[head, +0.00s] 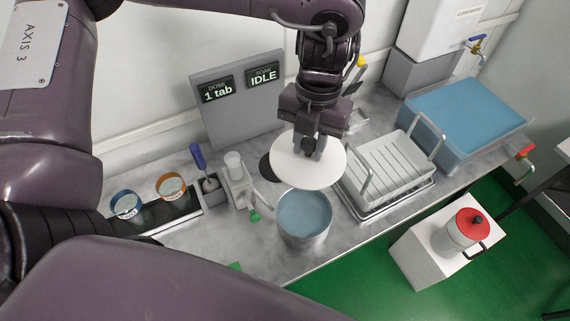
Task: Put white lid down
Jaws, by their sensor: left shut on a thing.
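The white lid (300,173) is a flat round disc in the middle of the head view. My left gripper (310,148) is shut on it from above, its fingertips at the lid's centre. The lid looks about level. It overlaps the back of a metal pot (304,240) of blue liquid in the picture; I cannot tell its exact height. A dark round patch (266,168) on the counter shows at the lid's left edge, partly hidden by it. My right gripper is not in view.
A white drying rack (392,170) stands close to the lid's right, with a blue-filled basin (466,113) beyond. A small white dispenser (236,180) stands left of the pot. The display panel (237,97) is behind. A red-lidded jug (461,232) sits on a white block.

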